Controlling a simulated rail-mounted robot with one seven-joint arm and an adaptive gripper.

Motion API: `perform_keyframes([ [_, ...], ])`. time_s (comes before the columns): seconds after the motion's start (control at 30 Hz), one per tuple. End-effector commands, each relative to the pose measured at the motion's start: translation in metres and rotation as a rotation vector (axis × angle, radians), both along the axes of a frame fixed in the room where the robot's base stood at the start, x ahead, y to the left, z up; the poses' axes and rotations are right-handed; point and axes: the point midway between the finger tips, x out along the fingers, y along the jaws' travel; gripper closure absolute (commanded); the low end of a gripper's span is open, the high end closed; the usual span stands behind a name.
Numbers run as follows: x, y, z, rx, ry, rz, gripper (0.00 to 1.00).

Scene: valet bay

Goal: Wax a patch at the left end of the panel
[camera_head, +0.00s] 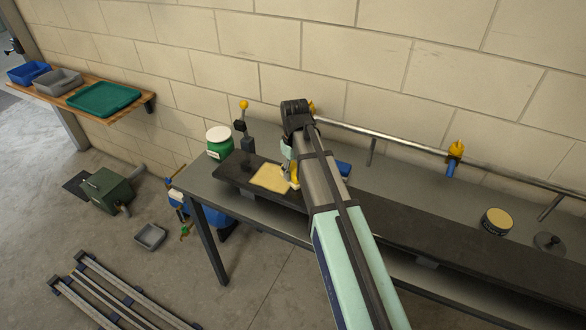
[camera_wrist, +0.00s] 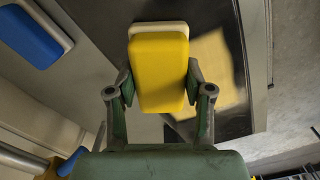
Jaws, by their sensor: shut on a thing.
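The long dark panel (camera_head: 405,216) lies on the grey bench, with a pale yellow patch (camera_head: 271,178) on its left end. The panel (camera_wrist: 233,40) and patch (camera_wrist: 217,75) also show in the wrist view. My gripper (camera_wrist: 158,85) is shut on a yellow block (camera_wrist: 158,70) with a cream pad edge at its far side. In the head view the block (camera_head: 294,174) is mostly hidden by my arm, just right of the patch. I cannot tell whether the pad touches the panel. An open round tin (camera_head: 497,221) with yellowish contents stands on the bench at right.
A blue block (camera_wrist: 32,38) with a whitish base lies behind the panel. A green jar (camera_head: 219,146) with a white lid stands at the bench's left end. A grey lid (camera_head: 549,242) lies near the tin. A metal rail (camera_head: 390,143) and yellow-topped fitting (camera_head: 455,150) run behind.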

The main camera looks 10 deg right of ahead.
Motion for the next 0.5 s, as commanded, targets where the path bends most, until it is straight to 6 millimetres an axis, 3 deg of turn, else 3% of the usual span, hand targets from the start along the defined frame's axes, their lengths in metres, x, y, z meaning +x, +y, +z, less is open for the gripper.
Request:
perform_keyframes([
  [0.5, -0.001, -0.001, 0.053, 0.000, 0.000, 0.000, 0.82],
])
